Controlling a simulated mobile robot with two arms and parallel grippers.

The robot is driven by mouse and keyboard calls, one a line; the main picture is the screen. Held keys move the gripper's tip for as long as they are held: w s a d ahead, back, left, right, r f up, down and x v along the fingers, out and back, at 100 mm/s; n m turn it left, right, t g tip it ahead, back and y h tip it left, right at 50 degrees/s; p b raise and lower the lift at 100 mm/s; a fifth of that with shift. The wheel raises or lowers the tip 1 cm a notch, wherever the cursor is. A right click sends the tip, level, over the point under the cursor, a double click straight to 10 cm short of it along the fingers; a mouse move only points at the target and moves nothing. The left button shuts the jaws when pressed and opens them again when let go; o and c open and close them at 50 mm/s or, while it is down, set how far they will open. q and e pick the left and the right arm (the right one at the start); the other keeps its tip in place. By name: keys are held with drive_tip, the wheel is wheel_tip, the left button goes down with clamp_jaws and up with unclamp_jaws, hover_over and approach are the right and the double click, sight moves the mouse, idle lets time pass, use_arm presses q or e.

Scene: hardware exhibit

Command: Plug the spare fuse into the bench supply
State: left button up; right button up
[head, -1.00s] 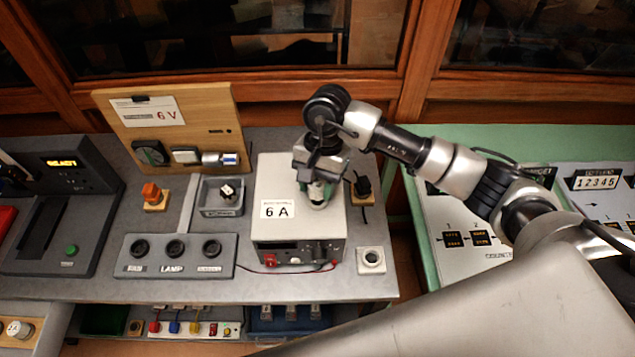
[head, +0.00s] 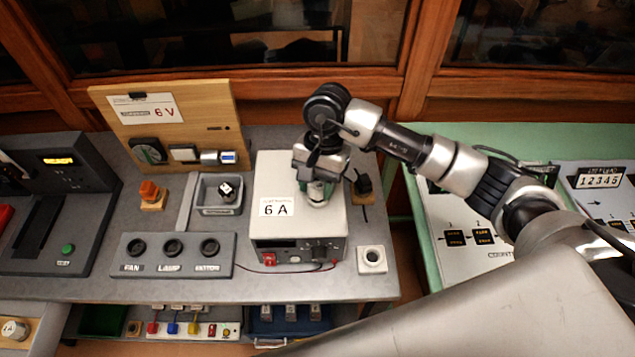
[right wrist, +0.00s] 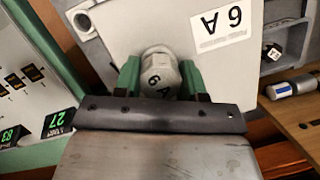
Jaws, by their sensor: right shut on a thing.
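The bench supply (head: 275,226) is a light grey box with a "6 A" label on its top. Its top also shows in the right wrist view (right wrist: 205,75). My right gripper (head: 318,192) points down over the back right part of that top. In the right wrist view its green fingers (right wrist: 160,78) are shut on a round grey fuse (right wrist: 157,72) marked "6 A". The fuse is at the supply's top; its lower end and any socket are hidden, so I cannot tell how deep it sits. My left gripper is not in view.
A grey tray (head: 207,211) left of the supply holds a small black-and-white piece (head: 226,190). A wooden "6 V" board (head: 205,103) stands behind. A three-socket panel (head: 135,261) lies in front left, and a white round-holed block (head: 372,262) at right.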

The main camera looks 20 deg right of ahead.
drive_tip(key=shift+f+b, duration=0.55)
drive_tip(key=shift+b, duration=0.55)
idle(1.4)
drive_tip(key=o, duration=1.5)
drive_tip(key=shift+c, duration=0.2)
drive_tip(key=shift+r+p, duration=1.15)
drive_tip(key=shift+r, duration=2.4)
